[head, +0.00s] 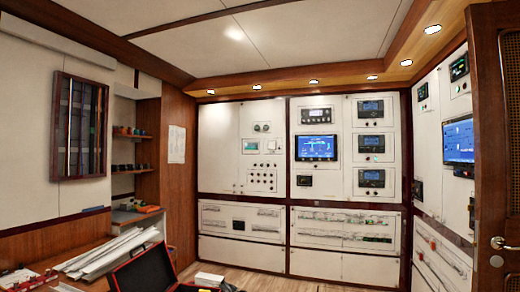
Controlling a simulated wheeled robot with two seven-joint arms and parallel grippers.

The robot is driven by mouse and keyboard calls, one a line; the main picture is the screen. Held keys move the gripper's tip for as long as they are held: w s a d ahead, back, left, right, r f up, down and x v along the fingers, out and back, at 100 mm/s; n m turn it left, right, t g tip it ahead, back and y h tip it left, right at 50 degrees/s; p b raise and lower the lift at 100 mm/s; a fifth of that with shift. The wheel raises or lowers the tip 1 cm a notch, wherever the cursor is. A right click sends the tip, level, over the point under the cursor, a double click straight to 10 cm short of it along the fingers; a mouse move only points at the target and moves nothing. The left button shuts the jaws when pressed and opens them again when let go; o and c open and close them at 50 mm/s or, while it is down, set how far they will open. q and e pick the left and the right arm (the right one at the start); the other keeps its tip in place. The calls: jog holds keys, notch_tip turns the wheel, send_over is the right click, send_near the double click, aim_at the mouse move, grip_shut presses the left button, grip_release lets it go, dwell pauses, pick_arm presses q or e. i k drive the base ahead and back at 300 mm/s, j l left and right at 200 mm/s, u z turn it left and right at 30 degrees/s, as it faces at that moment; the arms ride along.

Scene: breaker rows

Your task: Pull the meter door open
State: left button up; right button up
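No door marked as the meter door can be told apart for certain. White cabinet panels (218,130) line the back wall, and all look shut. One panel holds a small screen (250,146), round dials (262,127) and rows of dark knobs. To its right, another carries a blue display (317,148) and a dark instrument (317,116). A tall panel with several stacked meters (371,144) is at the far right of that wall. Neither of my grippers is in the head view.
A wooden door (495,150) with a metal handle (503,243) stands at the right edge. A bench on the left holds white strips (105,252) and an open red-lined case (147,270). Wood floor (262,281) shows before the back cabinets.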

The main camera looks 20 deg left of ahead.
aim_at(262, 122)
jog(key=i+j, duration=0.15)
jog(key=i, duration=1.9)
jog(key=i+j, duration=0.1)
jog(key=i, duration=1.95)
jog(key=i+j+u, duration=0.1)
jog(key=i+u, duration=0.35)
jog(key=i, duration=0.35)
jog(key=i+l+u, duration=0.2)
jog(key=i+u, duration=0.2)
jog(key=i, duration=0.35)
